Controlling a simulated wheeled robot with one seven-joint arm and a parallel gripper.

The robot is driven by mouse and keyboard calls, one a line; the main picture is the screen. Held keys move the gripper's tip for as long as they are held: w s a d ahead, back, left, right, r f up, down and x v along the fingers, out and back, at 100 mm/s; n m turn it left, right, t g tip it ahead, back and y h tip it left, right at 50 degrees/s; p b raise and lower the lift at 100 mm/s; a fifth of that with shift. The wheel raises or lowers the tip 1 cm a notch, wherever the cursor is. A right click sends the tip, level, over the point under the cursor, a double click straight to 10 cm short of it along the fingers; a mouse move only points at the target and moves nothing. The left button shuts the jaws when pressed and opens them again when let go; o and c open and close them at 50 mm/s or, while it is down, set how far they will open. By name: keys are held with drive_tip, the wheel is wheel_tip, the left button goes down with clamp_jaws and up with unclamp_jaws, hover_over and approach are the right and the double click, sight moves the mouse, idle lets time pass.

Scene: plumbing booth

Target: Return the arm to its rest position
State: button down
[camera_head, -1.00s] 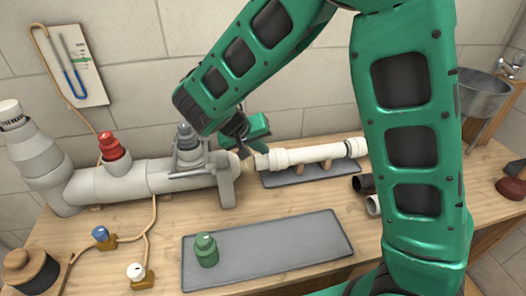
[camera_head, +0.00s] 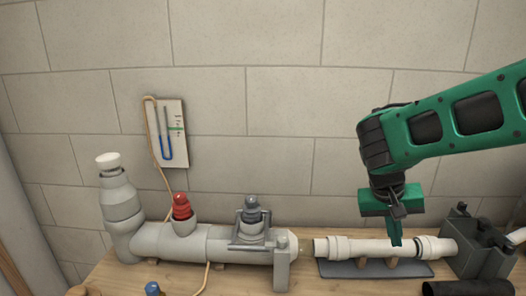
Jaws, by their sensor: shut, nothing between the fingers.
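My green arm comes in from the right edge in the head view. My gripper (camera_head: 396,240) points down, shut and empty, with its tips in front of or just above the white pipe (camera_head: 350,247). I cannot tell whether they touch. The white pipe lies level on a grey mat (camera_head: 350,270), its left end facing the large grey pipe (camera_head: 215,245) across a small gap.
The grey pipe carries a red plug (camera_head: 182,207) and a clamped grey plug (camera_head: 252,212). A dark grey vise-like block (camera_head: 478,245) stands right of the white pipe. A gauge board (camera_head: 172,135) hangs on the wall. Space above the bench is open.

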drive_tip(key=s+d+m+y, duration=0.1)
drive_tip(key=s+d, duration=0.3)
drive_tip(key=s, duration=0.6)
drive_tip(key=s+d+f+m+g+y, duration=0.1)
drive_tip(key=s+d+y, duration=0.2)
drive_tip(key=s, duration=0.8)
drive_tip(key=shift+s+d+y, duration=0.3)
drive_tip(key=shift+d, duration=0.15)
drive_tip(key=shift+w+f, duration=0.3)
drive_tip(key=shift+w, duration=0.3)
